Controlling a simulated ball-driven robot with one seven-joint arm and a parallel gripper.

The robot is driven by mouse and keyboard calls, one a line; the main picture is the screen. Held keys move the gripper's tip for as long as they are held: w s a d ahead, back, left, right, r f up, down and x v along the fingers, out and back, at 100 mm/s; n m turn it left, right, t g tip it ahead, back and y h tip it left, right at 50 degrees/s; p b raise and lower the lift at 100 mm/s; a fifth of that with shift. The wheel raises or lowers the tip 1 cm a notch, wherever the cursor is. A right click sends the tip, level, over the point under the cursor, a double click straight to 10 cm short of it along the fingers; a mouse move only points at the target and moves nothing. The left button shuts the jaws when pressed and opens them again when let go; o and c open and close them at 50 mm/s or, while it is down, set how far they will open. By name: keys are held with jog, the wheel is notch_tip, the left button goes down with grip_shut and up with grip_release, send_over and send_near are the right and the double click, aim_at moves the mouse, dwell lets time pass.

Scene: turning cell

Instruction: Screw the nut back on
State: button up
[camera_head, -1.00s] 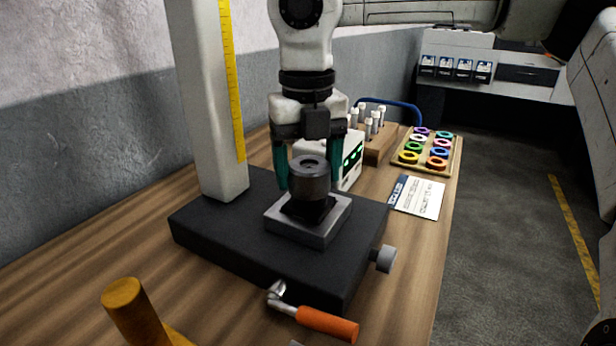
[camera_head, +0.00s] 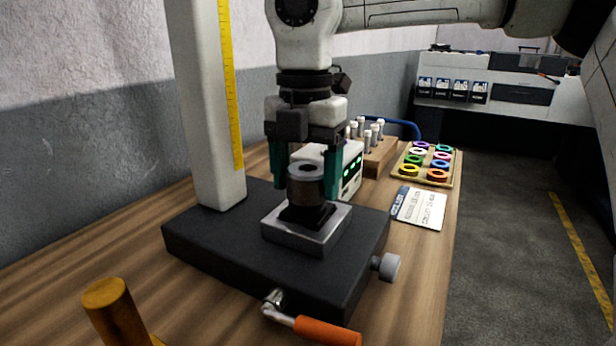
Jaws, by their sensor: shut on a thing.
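The nut (camera_head: 306,188) is a dark grey round piece with a hole in its top. It is upright above a black holder (camera_head: 304,214) on a square metal block (camera_head: 291,236). My gripper (camera_head: 305,180) points straight down, with its two teal fingers on either side of the nut and shut on it. The thread under the nut is hidden, so I cannot tell how far down the nut sits.
The block stands on a black base (camera_head: 225,245) with a pale column (camera_head: 205,120) at its left. An orange-handled crank (camera_head: 325,331) and a grey knob (camera_head: 386,267) stick out in front. Behind are a lit white box (camera_head: 350,170), a tube rack (camera_head: 378,157) and a ring tray (camera_head: 428,165).

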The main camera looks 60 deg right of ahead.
jog(key=shift+w+a+r+m, duration=0.15)
jog(key=shift+a+r+m, duration=0.15)
jog(key=shift+m, duration=0.1)
jog(key=shift+m, duration=1)
jog(key=o, duration=0.9)
jog(key=shift+w+a, duration=0.1)
jog(key=shift+o, duration=1.4)
jog(key=shift+d, duration=0.2)
jog(key=shift+d, duration=0.1)
